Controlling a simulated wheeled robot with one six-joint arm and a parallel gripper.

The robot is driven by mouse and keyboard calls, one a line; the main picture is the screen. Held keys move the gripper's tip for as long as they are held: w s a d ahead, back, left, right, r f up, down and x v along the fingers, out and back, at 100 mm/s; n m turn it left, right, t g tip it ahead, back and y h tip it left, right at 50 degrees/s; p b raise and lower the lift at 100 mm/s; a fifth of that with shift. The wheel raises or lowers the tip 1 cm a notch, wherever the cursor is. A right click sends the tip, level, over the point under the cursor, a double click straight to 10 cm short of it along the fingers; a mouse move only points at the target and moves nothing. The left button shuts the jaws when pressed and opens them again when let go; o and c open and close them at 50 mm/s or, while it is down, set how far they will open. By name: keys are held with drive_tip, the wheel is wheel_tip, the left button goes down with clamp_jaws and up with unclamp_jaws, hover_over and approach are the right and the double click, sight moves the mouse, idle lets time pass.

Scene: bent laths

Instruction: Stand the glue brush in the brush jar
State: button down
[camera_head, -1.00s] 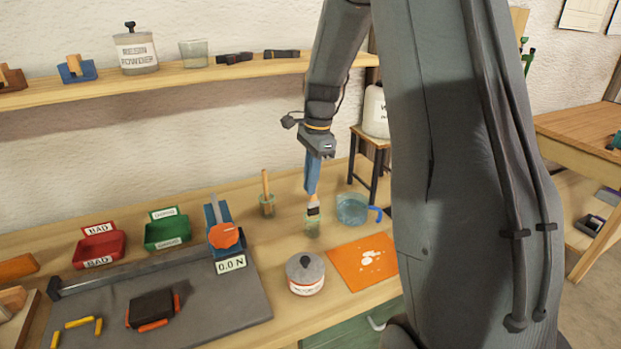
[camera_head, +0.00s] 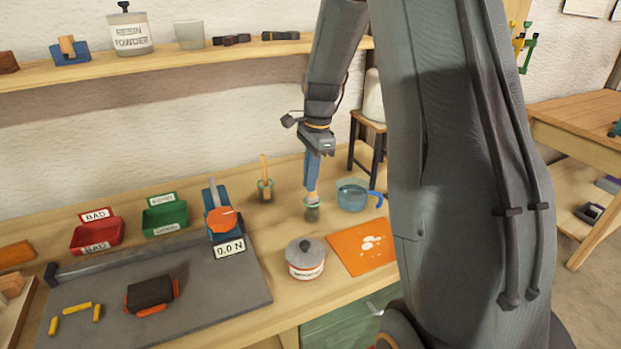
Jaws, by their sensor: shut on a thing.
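My gripper (camera_head: 312,186) points straight down over the bench and is shut on the glue brush (camera_head: 312,197). Only a short pale part of the brush shows below the blue fingers. The brush looks about upright. Whether its tip touches the jar's bottom cannot be made out.
A lidded tin (camera_head: 305,260) and an orange mat (camera_head: 362,250) are in front. A blue stand with a force readout (camera_head: 229,249) is left.

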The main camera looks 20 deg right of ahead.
drive_tip(key=c, duration=1.8)
unclamp_jaws()
drive_tip(key=shift+o, duration=0.2)
drive_tip(key=shift+d+r+b, duration=0.25)
drive_tip(key=shift+r+b, duration=0.3)
drive_tip(key=shift+r, duration=1.4)
drive_tip(key=shift+d+r+b, duration=0.2)
drive_tip(key=shift+r+b, duration=0.35)
drive_tip(key=shift+r, duration=1.4)
drive_tip(key=s+a+f+n, duration=0.4)
drive_tip(key=s+a+n, duration=0.2)
drive_tip(key=s+n, duration=0.3)
drive_tip(key=s+a+f+n+t+h, duration=0.1)
drive_tip(key=s+a+f+n, duration=0.4)
drive_tip(key=s+n, duration=0.4)
drive_tip(key=shift+s+a+b, duration=0.3)
drive_tip(key=shift+s+a, duration=0.05)
drive_tip(key=shift+s, duration=0.6)
